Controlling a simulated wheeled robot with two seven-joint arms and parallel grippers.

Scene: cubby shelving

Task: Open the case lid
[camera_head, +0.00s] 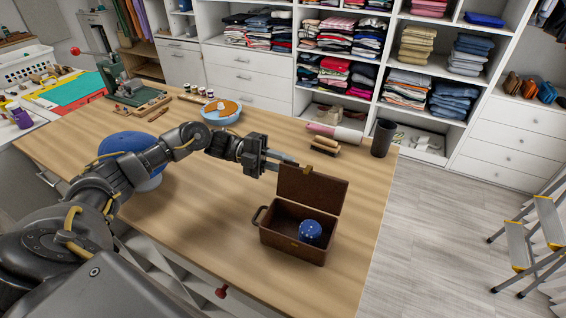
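A brown case (292,242) stands on the wooden table, with a black handle at its left side. Its lid (313,190) stands raised, roughly upright at the back edge, so the inside shows. A dark blue ball with light spots (310,231) lies inside the case. My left gripper (304,168) is at the top left edge of the lid, its fingertips very close to it. I cannot tell if they touch, or whether the fingers are apart or together. My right gripper is not in view.
Behind the lid lie a brush (325,147) and a pink-and-white roll (335,132), with a black cup (382,138) to their right. A blue bowl (221,113) stands farther back. A blue rounded object (125,143) is partly behind my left arm. The table right of the case is clear.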

